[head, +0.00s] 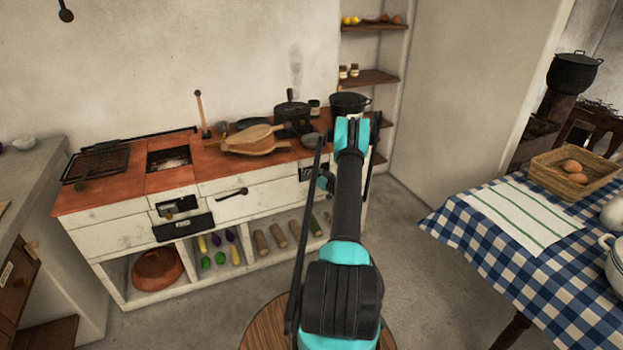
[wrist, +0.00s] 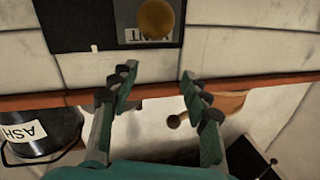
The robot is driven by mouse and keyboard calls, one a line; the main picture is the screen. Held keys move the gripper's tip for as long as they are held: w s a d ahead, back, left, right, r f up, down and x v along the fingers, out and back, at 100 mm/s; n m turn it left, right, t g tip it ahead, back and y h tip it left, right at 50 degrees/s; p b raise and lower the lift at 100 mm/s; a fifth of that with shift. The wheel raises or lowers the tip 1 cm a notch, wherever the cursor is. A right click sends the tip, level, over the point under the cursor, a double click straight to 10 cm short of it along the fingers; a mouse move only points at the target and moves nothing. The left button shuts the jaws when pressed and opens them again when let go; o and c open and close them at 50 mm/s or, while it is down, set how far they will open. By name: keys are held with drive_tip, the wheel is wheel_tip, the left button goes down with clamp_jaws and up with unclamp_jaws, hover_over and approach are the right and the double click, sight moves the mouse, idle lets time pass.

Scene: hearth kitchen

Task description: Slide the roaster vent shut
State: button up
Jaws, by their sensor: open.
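The roaster vent shows in the wrist view as a black plate (wrist: 85,22) on the pale front of the range, with a grey panel and a round brass knob (wrist: 157,18). The knob hides part of the panel's lettering. In the head view the vent plate (head: 306,173) is a small dark patch on the range front, just left of my arm. My gripper (wrist: 156,76) is open and empty. Its fingertips are short of the knob, which lies roughly in line with the gap between them. My arm hides most of the gripper in the head view.
The range's red top (head: 185,176) holds a griddle, wooden boards and pots. A black bucket marked ASH (wrist: 38,130) is close by in the wrist view. A table with a checked cloth (head: 470,245) stands at right. A round wooden surface (head: 262,325) is below my arm.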

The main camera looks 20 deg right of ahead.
drive_tip(key=shift+r, duration=2)
